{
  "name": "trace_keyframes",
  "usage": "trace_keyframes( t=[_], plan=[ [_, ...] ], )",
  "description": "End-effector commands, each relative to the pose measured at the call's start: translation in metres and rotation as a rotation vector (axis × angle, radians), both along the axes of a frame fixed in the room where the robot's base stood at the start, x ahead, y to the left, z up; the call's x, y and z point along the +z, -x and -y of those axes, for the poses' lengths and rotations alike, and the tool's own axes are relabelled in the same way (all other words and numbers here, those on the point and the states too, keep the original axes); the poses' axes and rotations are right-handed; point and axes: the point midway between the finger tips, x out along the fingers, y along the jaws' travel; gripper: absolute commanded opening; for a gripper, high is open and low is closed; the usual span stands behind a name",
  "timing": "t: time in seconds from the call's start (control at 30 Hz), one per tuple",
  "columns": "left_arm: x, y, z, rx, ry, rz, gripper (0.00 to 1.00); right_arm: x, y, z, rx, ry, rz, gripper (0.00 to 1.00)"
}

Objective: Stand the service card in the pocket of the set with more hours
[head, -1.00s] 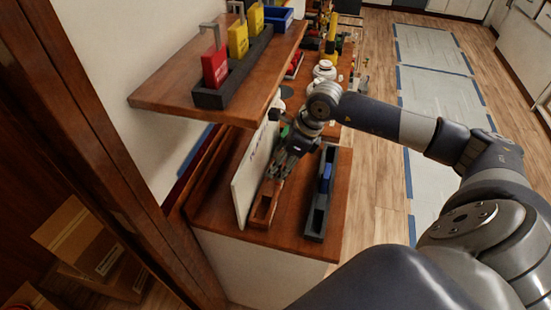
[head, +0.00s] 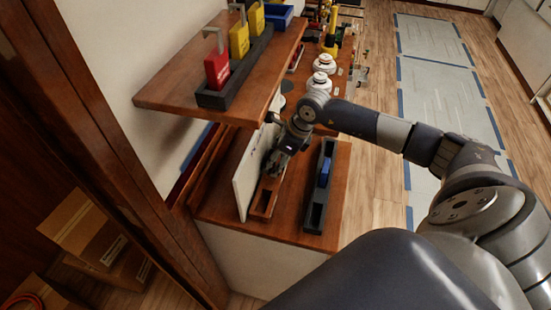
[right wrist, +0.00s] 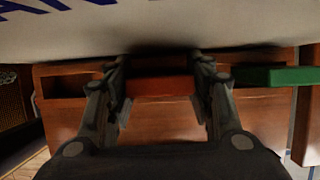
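My right gripper (head: 277,163) is low over a brown wooden slotted holder (head: 263,203) beside a white board (head: 244,182). In the right wrist view my right gripper's fingers (right wrist: 160,75) stand on either side of an orange-red block (right wrist: 160,87). I cannot tell whether they press on it. In that view the brown holder (right wrist: 75,115) has a dark empty slot on the left and a green block (right wrist: 280,76) on the right. Blue letters (right wrist: 50,8) on the white board are cut off. I cannot make out a service card or any hours. My left gripper is not in view.
A dark tray (head: 314,217) with a blue block (head: 324,173) lies to the right. A shelf (head: 165,95) above carries a dark rack (head: 213,99) with red (head: 217,70) and yellow (head: 239,40) locks. White round devices (head: 319,84) stand farther back.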

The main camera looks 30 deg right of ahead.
Motion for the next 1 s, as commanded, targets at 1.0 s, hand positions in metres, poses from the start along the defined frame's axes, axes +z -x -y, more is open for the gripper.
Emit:
trace_keyframes(
  t=[1.0],
  plan=[
    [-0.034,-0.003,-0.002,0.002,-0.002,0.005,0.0,0.091,0.029,0.025,0.0,0.003,0.003,0.68]
  ],
)
